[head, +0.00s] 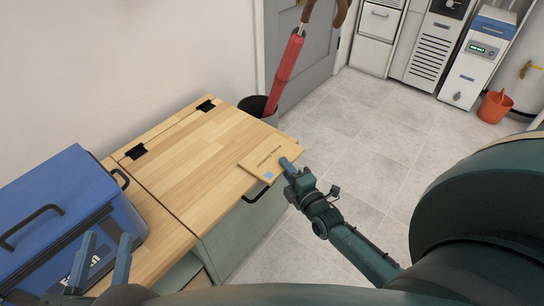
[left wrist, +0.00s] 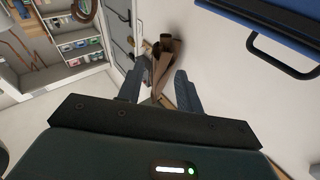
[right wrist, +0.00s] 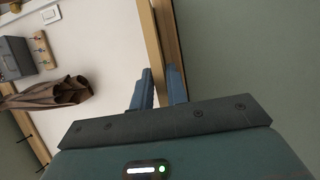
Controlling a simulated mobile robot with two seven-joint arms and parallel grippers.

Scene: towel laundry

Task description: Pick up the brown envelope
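The brown envelope (head: 262,163) lies flat on the wooden cabinet top (head: 190,165) at its right front edge, one end reaching past the edge. It has dark print and a light blue square. My right gripper (head: 288,165) is at that outer end, one finger above it. In the right wrist view, the envelope's thin tan edge (right wrist: 152,45) runs between my right fingers (right wrist: 160,90) and fills their narrow gap. My left gripper (head: 103,258) is open and empty beside the blue box; its spread fingers (left wrist: 160,88) show in the left wrist view.
A blue box with a dark handle (head: 60,205) stands on the cabinet's left part. A black bin (head: 254,106) holding a red umbrella (head: 286,72) stands behind the cabinet. An orange bucket (head: 494,107) and white machines are at the back right. The tiled floor between is clear.

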